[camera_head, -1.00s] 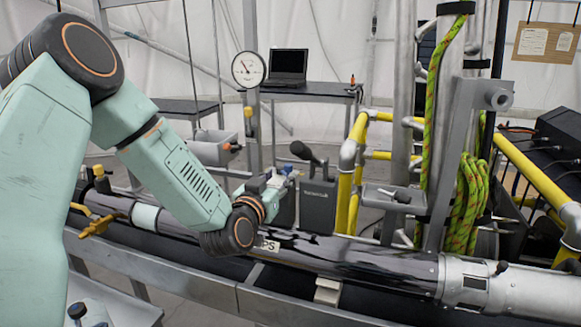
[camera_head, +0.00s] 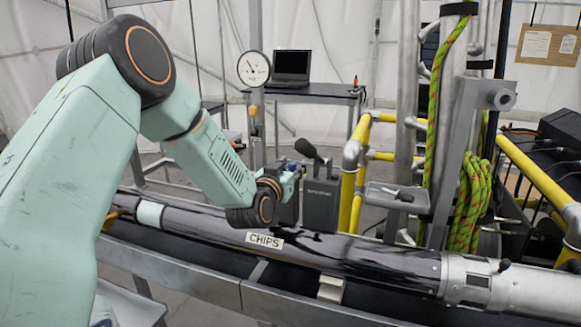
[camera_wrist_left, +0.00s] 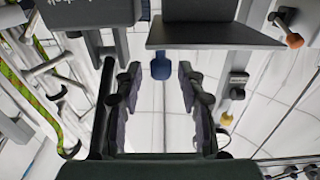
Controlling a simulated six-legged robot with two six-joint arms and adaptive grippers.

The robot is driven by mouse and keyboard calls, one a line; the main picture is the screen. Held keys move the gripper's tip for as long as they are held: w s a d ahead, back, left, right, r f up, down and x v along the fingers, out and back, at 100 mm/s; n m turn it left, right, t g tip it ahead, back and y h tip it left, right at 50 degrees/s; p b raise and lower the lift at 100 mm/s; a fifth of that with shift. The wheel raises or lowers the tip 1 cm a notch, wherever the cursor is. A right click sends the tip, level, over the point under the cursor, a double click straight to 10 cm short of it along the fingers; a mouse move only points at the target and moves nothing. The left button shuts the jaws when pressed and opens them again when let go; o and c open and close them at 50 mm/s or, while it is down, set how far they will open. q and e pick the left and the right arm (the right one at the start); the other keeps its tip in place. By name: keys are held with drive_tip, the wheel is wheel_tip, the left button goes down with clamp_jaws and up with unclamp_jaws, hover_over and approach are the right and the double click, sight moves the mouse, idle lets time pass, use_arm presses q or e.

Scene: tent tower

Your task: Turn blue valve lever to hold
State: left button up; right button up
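My left gripper (camera_wrist_left: 156,98) is open in the left wrist view, its two dark fingers apart with nothing gripped. A blue knob (camera_wrist_left: 161,66), which looks like the blue valve lever's handle, shows between and beyond the fingertips. I cannot tell how far off it is or whether anything touches it. In the head view my left arm reaches in from the left, and its wrist hides most of the gripper. A small blue patch (camera_head: 290,167) shows just past the wrist; I cannot tell whether it is the lever. My right gripper is not in view.
A dark tube labelled CHIPS (camera_head: 265,240) runs below my left wrist. A grey box (camera_head: 321,204) with a black handle stands right of the wrist. A gauge (camera_head: 253,68) and a laptop (camera_head: 292,65) are behind. Yellow pipes (camera_head: 359,165) and a green rope (camera_head: 470,205) are at right.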

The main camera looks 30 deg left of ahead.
use_arm(q)
drive_tip(key=shift+w+f, duration=0.15)
drive_tip(key=shift+w, duration=0.05)
drive_tip(key=c, duration=0.3)
drive_tip(key=shift+s+a, duration=0.15)
drive_tip(key=shift+s, duration=0.15)
clamp_jaws()
drive_tip(key=shift+w, duration=0.1)
drive_tip(key=shift+h, duration=0.3)
